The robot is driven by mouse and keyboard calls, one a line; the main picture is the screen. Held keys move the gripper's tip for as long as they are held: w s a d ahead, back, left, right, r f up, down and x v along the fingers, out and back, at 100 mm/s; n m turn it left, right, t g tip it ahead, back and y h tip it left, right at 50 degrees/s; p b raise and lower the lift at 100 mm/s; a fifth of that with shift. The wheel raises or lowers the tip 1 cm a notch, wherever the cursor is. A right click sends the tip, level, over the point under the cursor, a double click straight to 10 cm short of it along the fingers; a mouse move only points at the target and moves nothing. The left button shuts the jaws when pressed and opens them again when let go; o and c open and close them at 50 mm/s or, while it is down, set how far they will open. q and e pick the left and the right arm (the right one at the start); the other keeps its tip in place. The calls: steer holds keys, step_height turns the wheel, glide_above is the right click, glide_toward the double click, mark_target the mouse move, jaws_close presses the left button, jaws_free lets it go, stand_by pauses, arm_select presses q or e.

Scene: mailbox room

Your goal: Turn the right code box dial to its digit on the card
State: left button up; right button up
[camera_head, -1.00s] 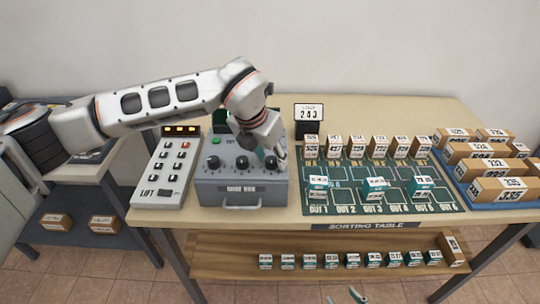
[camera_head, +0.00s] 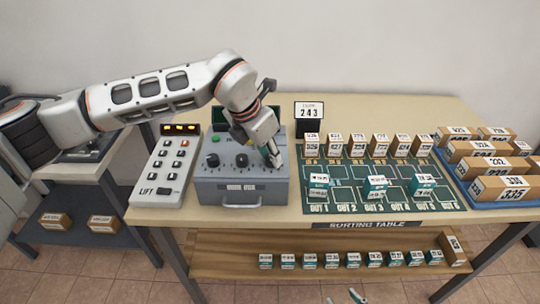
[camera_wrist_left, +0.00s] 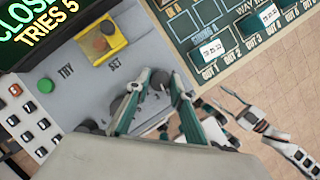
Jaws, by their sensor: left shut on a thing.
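The grey code box (camera_head: 240,190) stands on the table with three black dials on its sloped top. The left dial (camera_head: 212,160) and middle dial (camera_head: 242,160) show clearly. My left gripper (camera_head: 273,160) is at the right dial, hiding most of it in the head view. In the left wrist view, its teal fingers (camera_wrist_left: 160,82) are closed around the dark right dial (camera_wrist_left: 160,79). I cannot read that dial's setting. The card (camera_head: 310,112) behind the box reads 243. My right gripper (camera_head: 343,298) shows only its separated fingertips at the bottom edge, away from the box.
The LIFT panel (camera_head: 166,170) stands left of the code box. The sorting board (camera_head: 350,205) with several small boxes lies to the right. In the left wrist view, a screen (camera_wrist_left: 40,25) reads "TRIES 5", beside a green button (camera_wrist_left: 29,83) and a yellow block (camera_wrist_left: 103,41).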

arm_select(q)
steer(key=shift+w+m+g+h, duration=0.15)
steer(key=shift+m+g+h, duration=0.15)
steer(key=shift+m, duration=0.9)
steer(key=shift+a+m+g+h, duration=0.1)
steer(key=shift+m+g+h, duration=0.35)
steer(key=shift+m, duration=0.95)
steer(key=o, duration=1.1)
steer(key=shift+y, duration=0.25)
steer(key=v, duration=1.2)
steer(key=shift+w, duration=0.15)
